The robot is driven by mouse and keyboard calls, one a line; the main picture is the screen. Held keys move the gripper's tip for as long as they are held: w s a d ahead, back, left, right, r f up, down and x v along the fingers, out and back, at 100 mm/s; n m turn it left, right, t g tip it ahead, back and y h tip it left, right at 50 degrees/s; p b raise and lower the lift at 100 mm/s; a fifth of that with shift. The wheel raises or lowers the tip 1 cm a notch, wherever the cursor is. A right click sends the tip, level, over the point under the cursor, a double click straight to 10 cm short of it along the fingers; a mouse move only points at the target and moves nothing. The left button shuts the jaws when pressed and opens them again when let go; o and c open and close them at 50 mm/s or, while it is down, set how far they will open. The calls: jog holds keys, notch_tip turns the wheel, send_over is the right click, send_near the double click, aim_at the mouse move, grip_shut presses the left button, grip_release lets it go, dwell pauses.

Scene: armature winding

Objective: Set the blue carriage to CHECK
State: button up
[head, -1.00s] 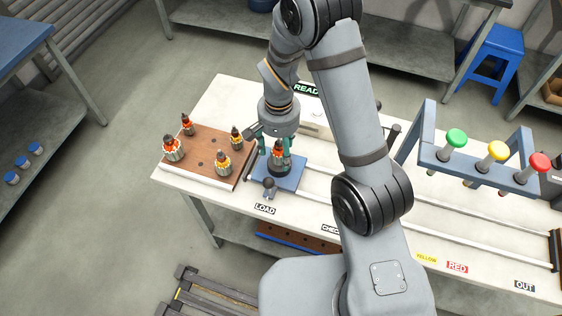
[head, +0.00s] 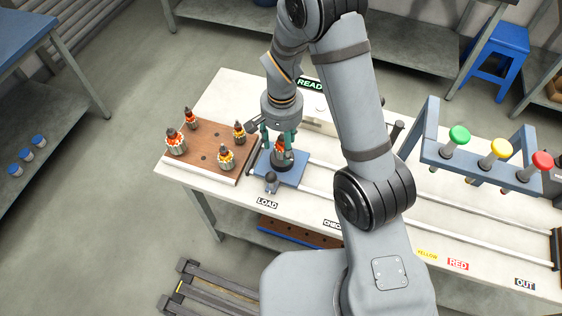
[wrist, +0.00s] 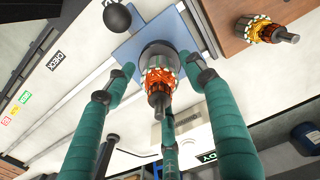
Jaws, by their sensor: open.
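The blue carriage (head: 293,178) sits on the rails at the LOAD label (head: 267,203), next to the wooden rack. It also shows in the wrist view (wrist: 126,47), with its dark ball knob (wrist: 117,17). An armature with orange windings (head: 281,147) stands upright in the carriage's dark holder; it shows in the wrist view too (wrist: 159,80). My gripper (head: 281,138) is open above the carriage, its teal fingers spread around the armature's upper part. The CHECK label (head: 332,224) is right of LOAD, partly hidden by my arm; it is clear in the wrist view (wrist: 56,60).
A wooden rack (head: 208,160) with several armatures stands left of the carriage. A frame with green, yellow and red knobs (head: 470,170) stands over the rails at the right. A green-lettered display (head: 311,86) is behind. My arm hides the middle rails.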

jog(key=r+m+p, duration=0.1)
jog(key=r, duration=0.2)
jog(key=a+r+m+p, duration=0.1)
jog(key=r+m+p, duration=0.3)
jog(key=r, duration=0.1)
jog(key=shift+a+r, duration=0.3)
jog(key=shift+c, duration=0.9)
jog(key=s+a+m, duration=0.1)
jog(key=s+m, duration=0.1)
jog(key=m+g+h+p, duration=0.1)
jog(key=g, duration=0.1)
send_over(270, 174)
jog(key=w+a, duration=0.1)
notch_tip(270, 174, down, 3)
jog(key=f, duration=0.2)
jog(key=f+p, duration=0.1)
jog(key=f, duration=0.2)
jog(key=s+d+f, duration=0.1)
jog(key=f, duration=0.1)
jog(key=shift+f, duration=0.4)
jog(key=shift+s+f+p, duration=0.15)
jog(key=shift+f+p, duration=0.25)
jog(key=shift+f, duration=0.45)
jog(key=shift+c, duration=0.5)
jog(key=shift+d, duration=0.1)
grip_shut()
